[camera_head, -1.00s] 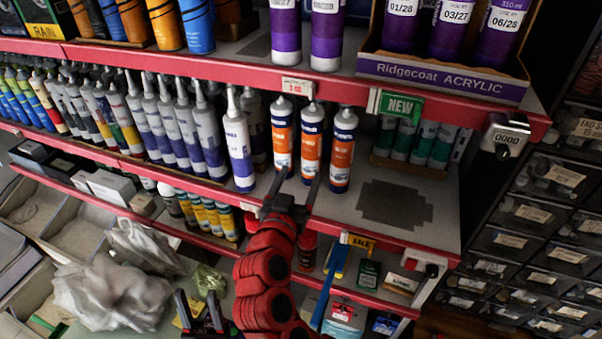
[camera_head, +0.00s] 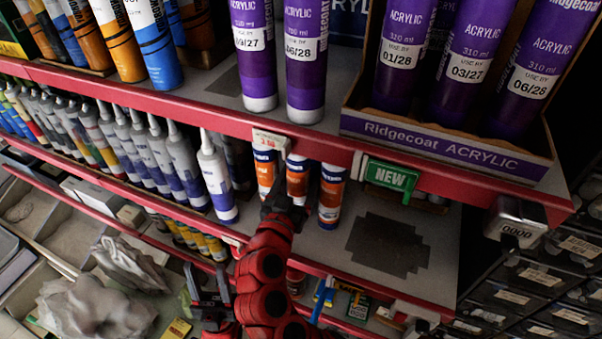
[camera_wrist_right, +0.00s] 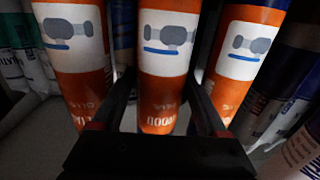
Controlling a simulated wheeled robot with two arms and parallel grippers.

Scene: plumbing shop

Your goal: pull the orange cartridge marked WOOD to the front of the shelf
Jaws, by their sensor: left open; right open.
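Three orange-and-white cartridges stand in a row on the middle shelf. The middle cartridge (camera_head: 298,177) also shows in the right wrist view (camera_wrist_right: 164,85), where small upside-down lettering low on it appears to read WOOD. My right gripper (camera_head: 284,201) is open at this row; in the right wrist view its dark fingers (camera_wrist_right: 163,112) lie on either side of the middle cartridge's lower part. Whether they touch it I cannot tell. In the head view the gripper hides the cartridge's base. My left gripper (camera_head: 207,287) is open and empty, low in front of the shelves.
A left orange cartridge (camera_head: 265,172) and a right one (camera_head: 331,195) stand close beside it. A white-and-purple tube (camera_head: 216,180) stands further left. The upper shelf edge, with a green NEW tag (camera_head: 390,177), overhangs them. A bare dark patch (camera_head: 388,246) lies to the right.

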